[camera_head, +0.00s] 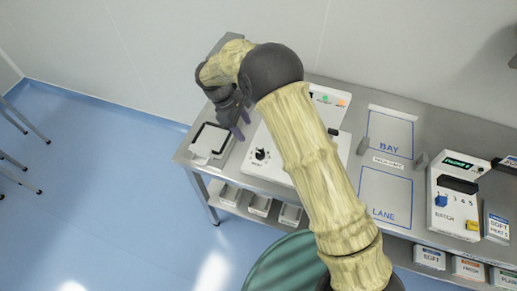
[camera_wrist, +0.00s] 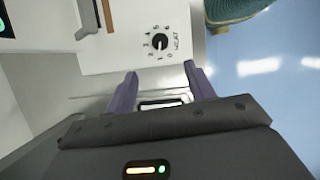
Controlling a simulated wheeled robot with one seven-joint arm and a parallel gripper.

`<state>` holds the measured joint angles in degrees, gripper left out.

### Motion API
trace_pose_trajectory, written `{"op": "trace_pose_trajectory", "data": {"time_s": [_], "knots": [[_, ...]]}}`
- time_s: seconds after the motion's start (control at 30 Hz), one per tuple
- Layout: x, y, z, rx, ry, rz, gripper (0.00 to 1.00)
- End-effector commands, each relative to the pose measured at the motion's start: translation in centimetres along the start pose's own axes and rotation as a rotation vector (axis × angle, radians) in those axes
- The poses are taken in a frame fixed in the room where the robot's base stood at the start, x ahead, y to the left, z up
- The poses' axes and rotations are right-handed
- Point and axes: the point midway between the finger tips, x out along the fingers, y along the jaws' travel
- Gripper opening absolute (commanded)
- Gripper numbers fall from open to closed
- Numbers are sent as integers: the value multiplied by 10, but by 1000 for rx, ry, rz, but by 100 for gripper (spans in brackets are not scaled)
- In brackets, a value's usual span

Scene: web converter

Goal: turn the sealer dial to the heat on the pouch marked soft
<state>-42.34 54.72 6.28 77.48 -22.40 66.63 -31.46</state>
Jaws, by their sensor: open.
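The sealer (camera_head: 276,170) is a white unit on the bench. Its black round dial (camera_head: 259,155) sits near its front left corner. In the wrist view the dial (camera_wrist: 160,42) is ringed by the numbers 0 to 5 and the word HEAT; I cannot clearly tell which number it points to. My gripper (camera_head: 240,130) is open and empty above the bench, to the left of and behind the dial. In the wrist view its purple fingers (camera_wrist: 160,72) are apart, with the dial beyond their tips. A pouch (camera_head: 498,227) at the right seems to read SOFT, HEAT 5.
A white tray with a black frame (camera_head: 209,141) lies at the bench's left end. My arm covers part of the sealer. Blue outlines BAY (camera_head: 390,134) and LANE (camera_head: 385,196) are empty. A BATCH unit (camera_head: 444,218) stands to their right. Labelled bins (camera_head: 430,257) hang below.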

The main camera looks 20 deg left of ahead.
Motion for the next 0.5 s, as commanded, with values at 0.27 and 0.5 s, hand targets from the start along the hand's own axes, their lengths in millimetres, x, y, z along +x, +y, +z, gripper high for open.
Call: {"op": "trace_pose_trajectory", "data": {"time_s": [0.27, 0.5], "knots": [[48, -1, 2, -1, -3, -3, 54], [90, 0, 2, 0, -4, -2, 54]]}}
